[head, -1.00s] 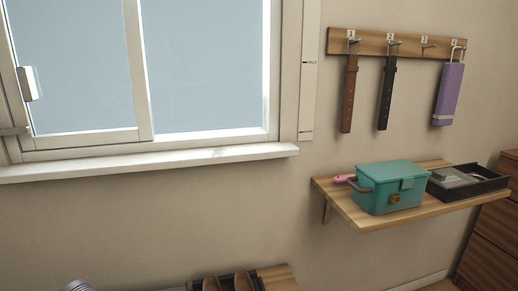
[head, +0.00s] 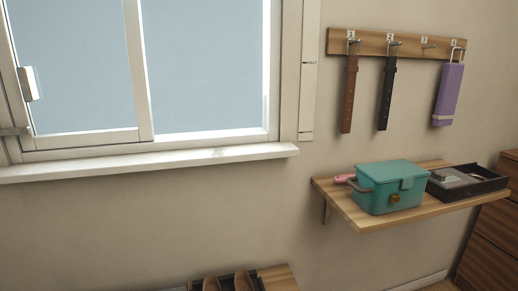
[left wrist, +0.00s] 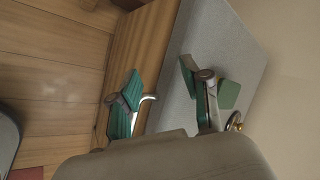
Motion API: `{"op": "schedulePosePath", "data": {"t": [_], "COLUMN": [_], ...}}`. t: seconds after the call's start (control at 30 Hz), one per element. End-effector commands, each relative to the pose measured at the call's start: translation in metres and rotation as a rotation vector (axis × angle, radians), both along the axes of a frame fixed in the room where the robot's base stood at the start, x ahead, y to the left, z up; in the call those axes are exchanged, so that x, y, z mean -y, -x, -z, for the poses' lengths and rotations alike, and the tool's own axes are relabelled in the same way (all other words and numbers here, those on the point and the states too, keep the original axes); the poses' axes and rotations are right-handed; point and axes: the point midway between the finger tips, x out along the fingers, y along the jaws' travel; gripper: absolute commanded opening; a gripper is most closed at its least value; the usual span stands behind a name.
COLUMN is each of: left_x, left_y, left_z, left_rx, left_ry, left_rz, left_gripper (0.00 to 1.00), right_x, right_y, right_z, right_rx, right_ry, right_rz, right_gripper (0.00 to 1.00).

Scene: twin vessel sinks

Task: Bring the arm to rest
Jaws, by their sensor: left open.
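My left gripper (left wrist: 161,88) shows in the left wrist view. Its two green-padded fingers are spread apart with nothing between them. Behind the fingers is a grey surface with a wooden side. The gap between the fingers and that surface cannot be judged. My left gripper does not show in the head view. My right gripper is in neither view.
In the head view, a teal box (head: 390,187) and a dark tray (head: 468,182) sit on a wooden wall shelf (head: 350,207). Belts (head: 349,94) hang from a hook rail (head: 398,44). A window (head: 205,65) is at left. Wooden floor (left wrist: 50,60) shows in the left wrist view.

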Motion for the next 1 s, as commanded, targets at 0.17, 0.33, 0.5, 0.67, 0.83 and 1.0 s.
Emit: {"op": "schedulePosePath", "data": {"t": [0.17, 0.33, 0.5, 0.67, 0.83, 1.0], "left_x": [0.066, 0.144, 0.218, 0.279, 0.294, 0.291], "left_y": [0.02, 0.035, 0.042, 0.044, 0.053, 0.073], "left_z": [0.039, 0.068, 0.082, 0.085, 0.092, 0.112], "left_rx": [0.001, 0.001, 0.001, 0.0, -0.019, -0.044], "left_ry": [0.165, 0.34, 0.497, 0.621, 0.65, 0.642], "left_rz": [-0.089, -0.181, -0.262, -0.328, -0.35, -0.353], "left_gripper": [0.48, 0.48, 0.48, 0.48, 0.48, 0.48], "right_x": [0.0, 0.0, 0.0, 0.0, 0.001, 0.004], "right_y": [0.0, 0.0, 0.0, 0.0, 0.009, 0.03], "right_z": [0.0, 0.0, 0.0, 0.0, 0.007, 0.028], "right_rx": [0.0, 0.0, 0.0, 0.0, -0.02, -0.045], "right_ry": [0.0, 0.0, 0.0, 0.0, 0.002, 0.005], "right_rz": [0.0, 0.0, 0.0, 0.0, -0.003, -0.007], "right_gripper": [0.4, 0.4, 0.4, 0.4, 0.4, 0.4]}}
